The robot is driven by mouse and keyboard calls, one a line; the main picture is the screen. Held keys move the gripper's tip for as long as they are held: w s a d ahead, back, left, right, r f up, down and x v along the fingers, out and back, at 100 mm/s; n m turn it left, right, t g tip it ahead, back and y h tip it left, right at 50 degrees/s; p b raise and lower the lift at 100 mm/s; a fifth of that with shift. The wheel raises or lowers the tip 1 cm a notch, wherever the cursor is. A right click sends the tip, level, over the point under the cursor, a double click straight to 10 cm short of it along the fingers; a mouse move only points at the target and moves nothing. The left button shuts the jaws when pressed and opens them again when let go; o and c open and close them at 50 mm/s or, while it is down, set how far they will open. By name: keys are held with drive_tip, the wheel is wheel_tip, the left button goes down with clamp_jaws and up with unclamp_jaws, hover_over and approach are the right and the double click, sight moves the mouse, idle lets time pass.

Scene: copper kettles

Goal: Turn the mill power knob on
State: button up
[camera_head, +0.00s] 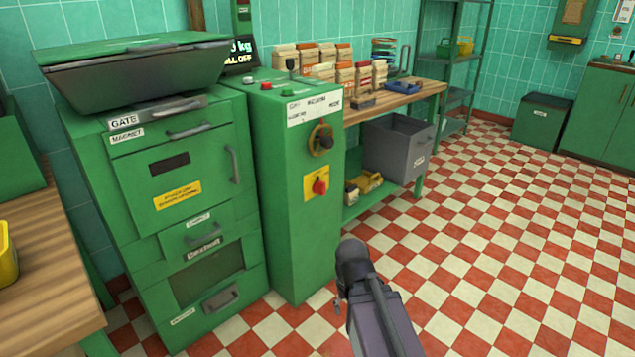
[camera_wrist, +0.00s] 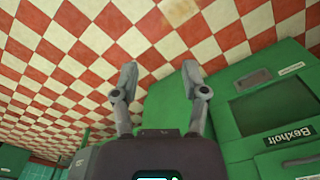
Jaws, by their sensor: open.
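A red rotary knob (camera_head: 319,187) sits on a yellow plate (camera_head: 309,191) on the front of the green control column (camera_head: 295,230). Its marking is too small to read. Above it is a round dark and brown handwheel (camera_head: 321,139). A screen (camera_head: 240,50) at the top shows "kg" and a partly hidden line ending in "OFF". My arm reaches in from the bottom of the head view, in front and to the right of the column. My gripper (camera_wrist: 159,76) is open and empty in the wrist view, apart from the knob, which does not show there.
A green mill cabinet (camera_head: 190,180) with drawers and handles stands left of the column; green panels (camera_wrist: 270,95) show in the wrist view. A workbench (camera_head: 400,100) with packets and a grey bin (camera_head: 397,150) is behind right. Checkered floor (camera_head: 500,230) is clear at right.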

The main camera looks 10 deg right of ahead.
drive_tip(key=shift+w+d, duration=0.15)
drive_tip(key=shift+w, duration=0.2)
drive_tip(key=shift+o, duration=0.4)
drive_tip(key=w+r+n+t+y+p, duration=0.1)
drive_tip(key=w+r+n+t+y, duration=0.2)
drive_tip(key=w, duration=0.7)
drive_tip(key=w+r+n+t+y, duration=0.2)
drive_tip(key=w+y, duration=0.1)
drive_tip(key=w, duration=0.8)
drive_tip(key=w+d+r+n+t+y, duration=0.1)
drive_tip(key=w+d+r+t, duration=0.2)
drive_tip(key=w, duration=0.4)
drive_tip(key=w+d+r+n+t+p, duration=0.1)
drive_tip(key=w+d+r+t, duration=0.2)
drive_tip(key=w+d+r, duration=0.2)
drive_tip(key=shift+w+d+r+y, duration=0.2)
drive_tip(key=shift+w+r+y, duration=0.15)
drive_tip(key=shift+w, duration=0.6)
drive_tip(key=shift+w+a+f, duration=0.1)
drive_tip(key=shift+f, duration=0.05)
